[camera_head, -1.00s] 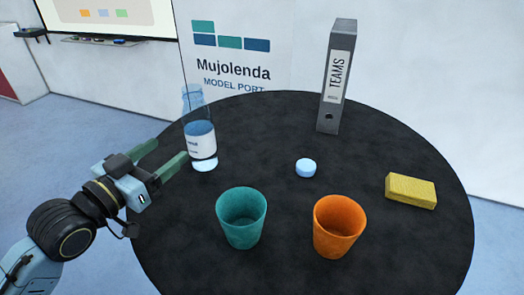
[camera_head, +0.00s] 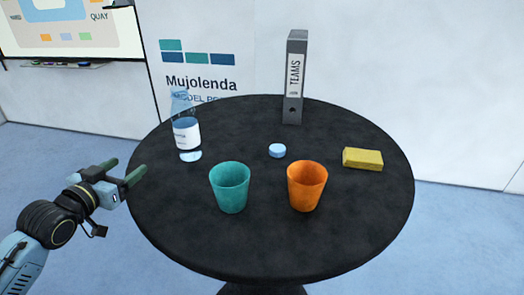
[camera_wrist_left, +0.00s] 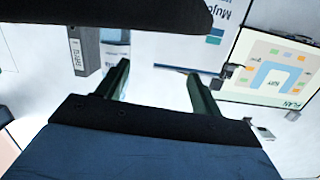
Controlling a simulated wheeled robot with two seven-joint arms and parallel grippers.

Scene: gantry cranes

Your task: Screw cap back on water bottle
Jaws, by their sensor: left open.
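The clear water bottle (camera_head: 186,135) stands upright at the left of the black round table, with a white label, and no cap shows on its top. The light-blue cap (camera_head: 277,150) lies on the table to the right of the bottle, apart from it. My left gripper (camera_head: 131,164) is open and empty, to the left of the bottle and clear of it, by the table's left edge. Its green fingers also show in the left wrist view (camera_wrist_left: 158,70), spread with nothing between them. My right gripper is not in view.
A teal cup (camera_head: 230,188) and an orange cup (camera_head: 307,187) stand at the front of the table (camera_head: 270,245). A yellow sponge (camera_head: 362,159) lies at the right. A grey TEAMS binder (camera_head: 294,80) stands at the back. The table between bottle and cap is clear.

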